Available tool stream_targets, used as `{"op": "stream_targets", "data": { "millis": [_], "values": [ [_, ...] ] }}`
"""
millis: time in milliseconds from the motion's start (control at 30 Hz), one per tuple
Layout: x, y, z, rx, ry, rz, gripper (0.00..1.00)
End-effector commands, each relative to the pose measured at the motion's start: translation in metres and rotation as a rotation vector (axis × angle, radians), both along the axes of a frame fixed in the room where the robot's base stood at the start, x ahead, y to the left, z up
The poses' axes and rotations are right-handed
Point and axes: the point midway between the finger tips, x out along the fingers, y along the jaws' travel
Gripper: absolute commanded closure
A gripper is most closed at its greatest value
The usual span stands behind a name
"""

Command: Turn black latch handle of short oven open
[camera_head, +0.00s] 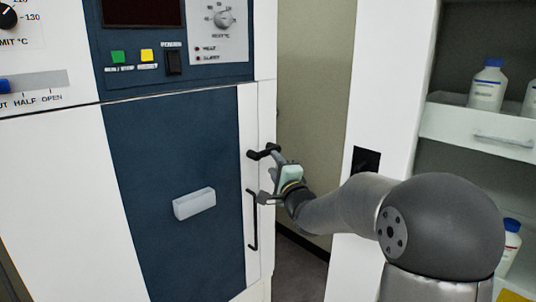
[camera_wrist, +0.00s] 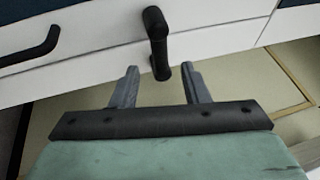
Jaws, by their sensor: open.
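The oven's black latch handle (camera_head: 262,152) sits on the white right edge of the oven front. In the wrist view, the latch handle (camera_wrist: 156,32) stands out from the white panel, and its lower end reaches down to between my two fingertips. My gripper (camera_head: 268,175) is at the oven's right edge, close to the latch. In the wrist view, my gripper (camera_wrist: 161,72) is open, with one finger on each side of the latch end. A gap shows on both sides, and nothing is held. The oven door (camera_head: 170,150) is dark blue and looks shut.
A black bar handle (camera_head: 252,222) is below the latch, and it shows at left in the wrist view (camera_wrist: 28,50). A pale block (camera_head: 194,203) sticks out from the door. A white shelf unit (camera_head: 480,125) with bottles (camera_head: 487,86) stands at right. A narrow gap lies between.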

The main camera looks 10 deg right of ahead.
Motion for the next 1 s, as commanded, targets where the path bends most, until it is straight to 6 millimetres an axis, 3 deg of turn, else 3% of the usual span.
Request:
{"op": "stream_targets", "data": {
  "millis": [100, 300, 700, 733, 867, 1000],
  "values": [
    [0.024, 0.005, 0.005, 0.003, 0.0, 0.002, 0.59],
    [0.049, 0.009, 0.01, 0.0, 0.0, 0.0, 0.59],
    [0.057, 0.01, 0.01, -0.001, 0.001, -0.001, 0.59],
    [0.057, 0.01, 0.01, -0.001, 0.001, -0.001, 0.61],
    [0.057, 0.01, 0.011, -0.001, 0.001, -0.001, 0.97],
    [0.057, 0.01, 0.01, -0.001, 0.0, -0.001, 1.0]
  ]
}}
